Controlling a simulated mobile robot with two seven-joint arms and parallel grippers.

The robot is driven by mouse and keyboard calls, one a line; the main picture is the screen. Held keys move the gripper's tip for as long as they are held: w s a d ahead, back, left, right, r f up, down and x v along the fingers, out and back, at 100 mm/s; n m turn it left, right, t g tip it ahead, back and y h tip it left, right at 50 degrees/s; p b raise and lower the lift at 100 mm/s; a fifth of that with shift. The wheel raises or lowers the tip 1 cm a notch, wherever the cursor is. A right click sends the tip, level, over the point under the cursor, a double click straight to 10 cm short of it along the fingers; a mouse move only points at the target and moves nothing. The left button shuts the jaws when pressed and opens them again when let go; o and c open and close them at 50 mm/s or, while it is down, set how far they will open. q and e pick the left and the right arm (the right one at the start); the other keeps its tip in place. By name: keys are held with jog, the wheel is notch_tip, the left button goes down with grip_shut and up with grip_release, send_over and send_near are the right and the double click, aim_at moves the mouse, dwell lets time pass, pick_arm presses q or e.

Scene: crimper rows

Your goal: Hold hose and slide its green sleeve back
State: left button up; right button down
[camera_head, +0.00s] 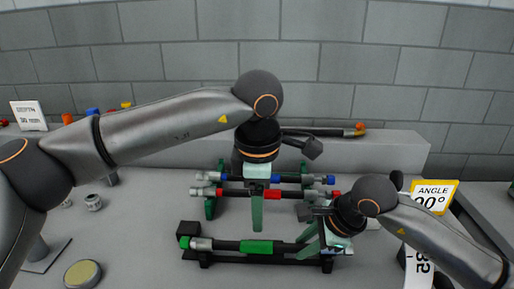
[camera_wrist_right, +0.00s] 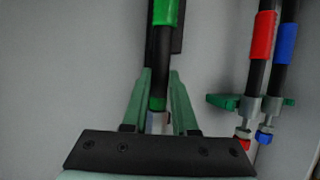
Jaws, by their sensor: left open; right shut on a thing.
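The front hose (camera_head: 226,245) is black and lies level in a dark rack, with a green sleeve (camera_head: 256,247) around its middle. My right gripper (camera_head: 306,244) is shut on this hose near its right end. In the right wrist view the fingers (camera_wrist_right: 160,78) lie either side of the hose (camera_wrist_right: 161,52), with the green sleeve (camera_wrist_right: 166,12) further along, apart from the fingers. My left gripper (camera_head: 257,228) is open and empty, pointing down above and behind the sleeve. Its fingers show almost edge-on, so the gap is hidden.
Behind lie hoses with a red sleeve (camera_head: 258,194) and a blue sleeve (camera_head: 263,179); they also show in the right wrist view as red (camera_wrist_right: 263,35) and blue (camera_wrist_right: 287,43). An angle sign (camera_head: 434,196) stands at right.

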jog(key=c, duration=0.6)
grip_release()
